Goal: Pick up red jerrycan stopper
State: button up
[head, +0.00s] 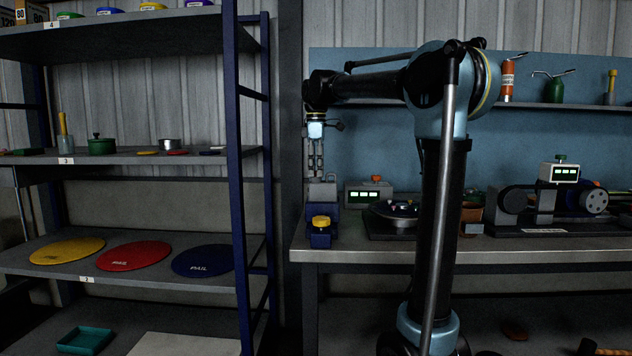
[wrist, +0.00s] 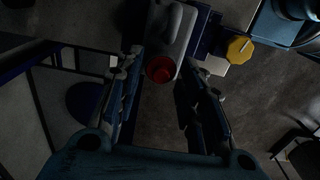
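The red stopper (wrist: 160,69) shows in the wrist view as a round red cap at the near end of the grey jerrycan (wrist: 178,38). In the head view the jerrycan (head: 322,191) stands at the left end of the bench; I cannot make out the stopper there. My gripper (head: 316,172) points down just above the jerrycan. In the wrist view my gripper (wrist: 163,72) is open, with one finger on each side of the stopper and nothing held. Gaps show between the fingers and the stopper.
A box with a green display (head: 368,196) and a turntable-like device (head: 398,214) stand to the right. A shelf rack (head: 238,150) is at the left.

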grip_shut()
